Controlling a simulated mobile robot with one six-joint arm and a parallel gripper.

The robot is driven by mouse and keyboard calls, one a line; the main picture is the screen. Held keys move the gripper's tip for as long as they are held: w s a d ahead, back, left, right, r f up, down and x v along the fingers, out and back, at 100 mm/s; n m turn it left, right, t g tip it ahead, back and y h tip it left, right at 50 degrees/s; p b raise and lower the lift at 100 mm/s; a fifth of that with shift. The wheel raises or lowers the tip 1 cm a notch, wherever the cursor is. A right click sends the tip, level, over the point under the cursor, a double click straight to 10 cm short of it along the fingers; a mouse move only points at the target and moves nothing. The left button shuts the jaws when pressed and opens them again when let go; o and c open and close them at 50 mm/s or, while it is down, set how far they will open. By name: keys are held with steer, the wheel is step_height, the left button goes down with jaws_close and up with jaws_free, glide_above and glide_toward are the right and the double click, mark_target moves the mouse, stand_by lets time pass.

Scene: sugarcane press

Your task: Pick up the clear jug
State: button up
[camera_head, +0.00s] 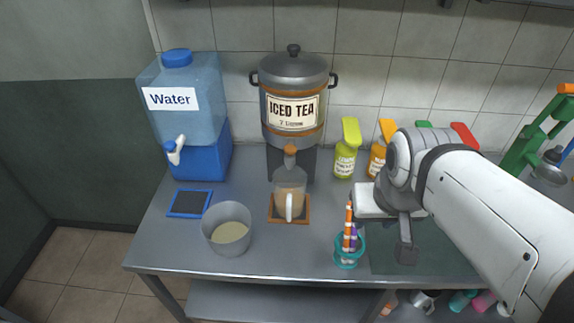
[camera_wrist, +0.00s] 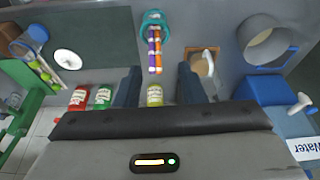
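A clear jug (camera_head: 289,187) with brown liquid and a pale handle stands upright on an orange-brown square mat (camera_head: 274,217), below the front of the iced tea dispenser (camera_head: 292,135). In the wrist view the jug (camera_wrist: 203,65) shows partly, just right of my right-hand finger, which hides some of it. My gripper (camera_wrist: 158,70) is open, with nothing between its fingers. In the head view my gripper (camera_head: 404,235) hangs over the right part of the counter, apart from the jug and to its right.
A teal cup (camera_head: 348,256) with striped straws stands between my gripper and the jug. A grey container (camera_head: 224,220) with pale liquid stands left of the jug. A blue water dispenser (camera_head: 190,110) is at the back left. Yellow-green (camera_head: 345,155) and orange bottles stand behind.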

mark_target(289, 198)
steer(key=shift+o, duration=0.4)
steer(key=shift+s, duration=0.1)
